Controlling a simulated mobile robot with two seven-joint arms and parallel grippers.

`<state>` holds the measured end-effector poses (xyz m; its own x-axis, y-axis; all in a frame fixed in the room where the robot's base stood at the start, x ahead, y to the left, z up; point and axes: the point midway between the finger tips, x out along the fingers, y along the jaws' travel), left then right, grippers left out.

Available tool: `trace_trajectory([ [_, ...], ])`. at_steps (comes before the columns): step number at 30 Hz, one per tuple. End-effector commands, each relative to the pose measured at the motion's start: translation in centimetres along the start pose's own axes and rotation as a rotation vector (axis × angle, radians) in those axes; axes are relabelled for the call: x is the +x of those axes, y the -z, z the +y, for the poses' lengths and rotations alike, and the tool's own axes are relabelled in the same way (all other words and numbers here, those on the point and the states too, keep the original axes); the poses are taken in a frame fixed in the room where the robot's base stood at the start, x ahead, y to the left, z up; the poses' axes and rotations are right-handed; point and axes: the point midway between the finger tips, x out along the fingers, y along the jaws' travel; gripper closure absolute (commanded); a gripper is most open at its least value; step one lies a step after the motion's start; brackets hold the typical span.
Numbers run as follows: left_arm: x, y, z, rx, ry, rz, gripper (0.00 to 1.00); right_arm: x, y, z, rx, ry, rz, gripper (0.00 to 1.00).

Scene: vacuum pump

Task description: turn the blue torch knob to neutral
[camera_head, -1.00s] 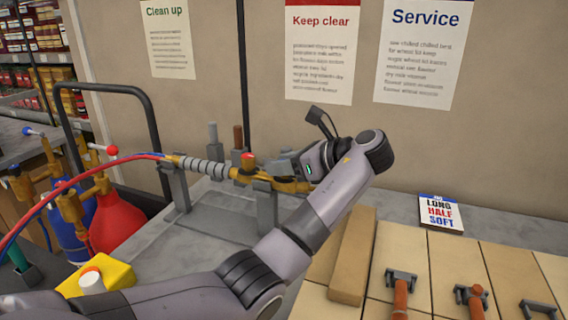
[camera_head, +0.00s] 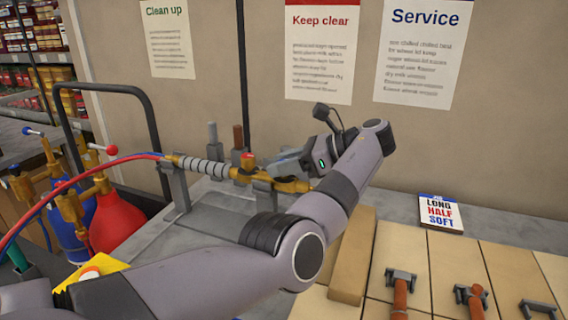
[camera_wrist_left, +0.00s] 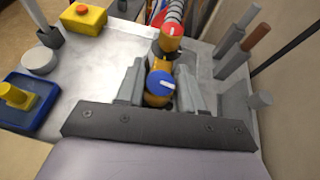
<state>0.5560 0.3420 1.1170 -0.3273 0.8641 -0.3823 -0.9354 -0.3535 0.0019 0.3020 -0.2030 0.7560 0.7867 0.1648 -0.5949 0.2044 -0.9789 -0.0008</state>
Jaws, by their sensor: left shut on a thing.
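The brass torch (camera_head: 240,173) with its grey ribbed grip rests in a grey stand on the bench. Its red knob (camera_head: 248,160) is on top and also shows in the left wrist view (camera_wrist_left: 172,30). The blue torch knob (camera_wrist_left: 160,83), with a white mark slanting toward the lower right, sits between my left fingers in the left wrist view. My left gripper (camera_head: 285,163) is shut on the blue knob, with a finger on each side (camera_wrist_left: 160,88). In the head view the gripper hides the blue knob. My right gripper is not in view.
Blue and red cylinders (camera_head: 117,220) with hoses stand at the left. Upright rods (camera_head: 237,138) in grey holders stand behind the torch, close to my gripper. A yellow box (camera_wrist_left: 85,20) lies on the bench. Firebricks (camera_head: 455,265) and a small box (camera_head: 440,213) are at the right.

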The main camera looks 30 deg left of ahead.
Motion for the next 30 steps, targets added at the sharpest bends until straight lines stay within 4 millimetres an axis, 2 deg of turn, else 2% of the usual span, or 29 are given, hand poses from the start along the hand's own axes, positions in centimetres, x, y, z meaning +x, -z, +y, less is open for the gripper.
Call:
trace_trajectory([
  [14, 0.01, -0.27, -0.04, -0.009, -0.007, -0.002, 0.93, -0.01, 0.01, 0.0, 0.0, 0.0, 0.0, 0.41],
  [15, 0.01, -0.27, -0.04, -0.009, -0.007, -0.002, 0.56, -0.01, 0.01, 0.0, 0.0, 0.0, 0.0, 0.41],
  [16, 0.01, -0.27, -0.04, -0.009, -0.007, -0.002, 0.47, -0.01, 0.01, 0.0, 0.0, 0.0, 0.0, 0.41],
  [17, 0.02, -0.26, -0.04, -0.009, -0.007, -0.002, 0.42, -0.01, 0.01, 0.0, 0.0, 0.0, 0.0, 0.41],
  [30, 0.1, -0.22, -0.09, -0.005, -0.006, 0.0, 0.42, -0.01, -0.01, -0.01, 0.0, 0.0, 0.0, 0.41],
])
